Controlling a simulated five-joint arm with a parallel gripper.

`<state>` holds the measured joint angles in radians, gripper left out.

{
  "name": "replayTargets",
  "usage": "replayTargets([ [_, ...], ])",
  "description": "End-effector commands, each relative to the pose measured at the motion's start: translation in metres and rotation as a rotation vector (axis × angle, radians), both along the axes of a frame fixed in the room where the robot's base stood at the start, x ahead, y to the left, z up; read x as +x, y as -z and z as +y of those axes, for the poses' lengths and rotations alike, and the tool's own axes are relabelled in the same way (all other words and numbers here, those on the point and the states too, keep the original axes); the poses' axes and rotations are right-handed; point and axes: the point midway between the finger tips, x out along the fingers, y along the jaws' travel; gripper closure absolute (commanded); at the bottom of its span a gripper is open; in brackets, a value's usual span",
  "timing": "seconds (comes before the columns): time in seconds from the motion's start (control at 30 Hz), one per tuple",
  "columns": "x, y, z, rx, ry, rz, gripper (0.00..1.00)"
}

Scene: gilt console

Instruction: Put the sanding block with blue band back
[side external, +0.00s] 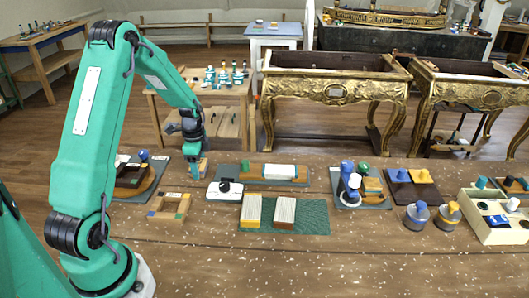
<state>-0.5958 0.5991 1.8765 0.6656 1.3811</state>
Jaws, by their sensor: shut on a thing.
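My gripper (196,170) points down above the bench, left of centre, near the white-and-black tool. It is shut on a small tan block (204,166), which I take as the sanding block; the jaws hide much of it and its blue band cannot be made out. A dark green ribbed mat (315,216) lies to the right and nearer the camera. On it stand a pale block with a yellow band (250,211) and a pale block with a reddish-brown band (285,212), side by side with a gap. The mat's right part is bare.
A wooden frame with coloured corners (168,207) lies below my gripper. The white-and-black tool (225,190) stands between gripper and mat. A grey tray with a white block (280,171) lies behind the mat. The front bench is clear.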

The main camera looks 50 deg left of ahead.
Motion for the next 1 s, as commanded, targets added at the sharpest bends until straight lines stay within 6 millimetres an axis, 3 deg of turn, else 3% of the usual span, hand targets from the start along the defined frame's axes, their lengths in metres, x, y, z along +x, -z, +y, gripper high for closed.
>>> replayTargets([
  [0.07, 0.000, 0.002, 0.000, 0.000, 0.000, 0.000, 0.60],
  [0.1, 0.000, 0.002, 0.000, 0.000, 0.000, 0.000, 0.35],
  [0.2, 0.000, 0.002, 0.000, 0.000, 0.000, 0.000, 0.17],
  [0.67, 0.000, -0.003, 0.000, 0.000, 0.000, 0.000, 0.17],
  [1.0, 0.001, -0.041, 0.001, 0.003, 0.000, -0.004, 0.17],
])
